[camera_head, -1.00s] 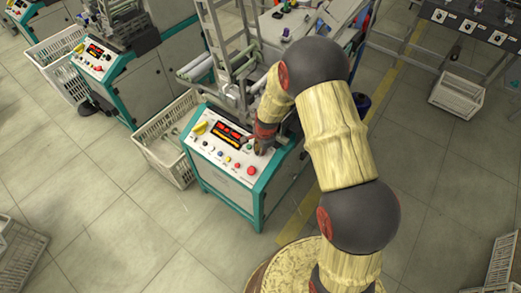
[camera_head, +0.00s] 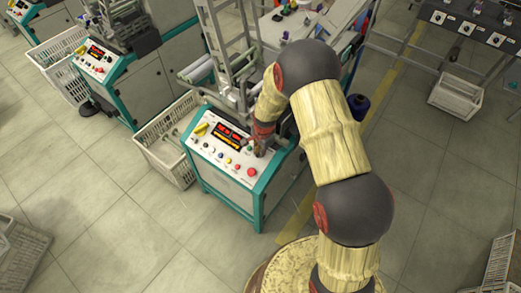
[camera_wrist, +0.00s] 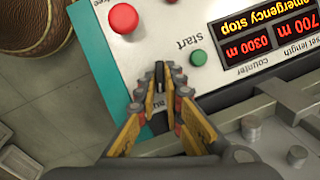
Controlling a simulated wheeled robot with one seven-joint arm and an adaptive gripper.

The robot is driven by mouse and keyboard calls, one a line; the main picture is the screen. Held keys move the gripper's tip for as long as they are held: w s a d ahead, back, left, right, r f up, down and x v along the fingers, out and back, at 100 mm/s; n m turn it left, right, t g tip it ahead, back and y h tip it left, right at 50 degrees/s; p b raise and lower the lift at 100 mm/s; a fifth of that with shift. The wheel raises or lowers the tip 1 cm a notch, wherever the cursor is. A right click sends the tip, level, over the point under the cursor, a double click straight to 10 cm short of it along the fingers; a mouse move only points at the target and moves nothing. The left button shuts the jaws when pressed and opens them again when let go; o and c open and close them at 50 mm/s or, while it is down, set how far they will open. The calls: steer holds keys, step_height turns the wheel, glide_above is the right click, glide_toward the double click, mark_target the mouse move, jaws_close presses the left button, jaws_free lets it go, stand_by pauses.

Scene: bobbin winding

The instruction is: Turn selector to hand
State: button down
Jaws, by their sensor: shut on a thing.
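The selector (camera_wrist: 159,73) is a small dark knob on the white control panel, between my fingertips in the wrist view. My gripper (camera_wrist: 162,92) is shut on it, with both fingers reaching down to the panel face. A label beside it is mostly hidden by the fingers, and I cannot read which position the knob points to. In the head view my gripper (camera_head: 258,149) is at the right part of the panel (camera_head: 212,153), and the selector is hidden there.
A green start button (camera_wrist: 198,57) and a large red button (camera_wrist: 124,18) sit close to my gripper. The display (camera_wrist: 262,28) reads "emergency stop", 700 m and 0300 m. A white crate (camera_head: 165,160) stands left of the machine. Metal machine framing rises behind the panel.

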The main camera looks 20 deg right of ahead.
steer(key=n, duration=0.1)
steer(key=n+g+p, duration=0.1)
steer(key=n, duration=0.1)
steer(key=n+h+p, duration=0.1)
steer(key=n, duration=0.1)
steer(key=shift+w+a+g, duration=0.15)
steer(key=shift+w+g, duration=0.1)
steer(key=shift+g, duration=0.05)
steer(key=shift+w+a+n+g+h, duration=0.1)
steer(key=shift+n+g+h, duration=0.2)
steer(key=shift+n, duration=0.7)
steer(key=shift+w+a+n+g+h, duration=0.15)
steer(key=shift+n+h, duration=0.25)
steer(key=shift+n, duration=0.6)
steer(key=shift+s+d, duration=0.1)
steer(key=c, duration=1.9)
jaws_free()
steer(key=v, duration=1.2)
steer(key=shift+n, duration=0.3)
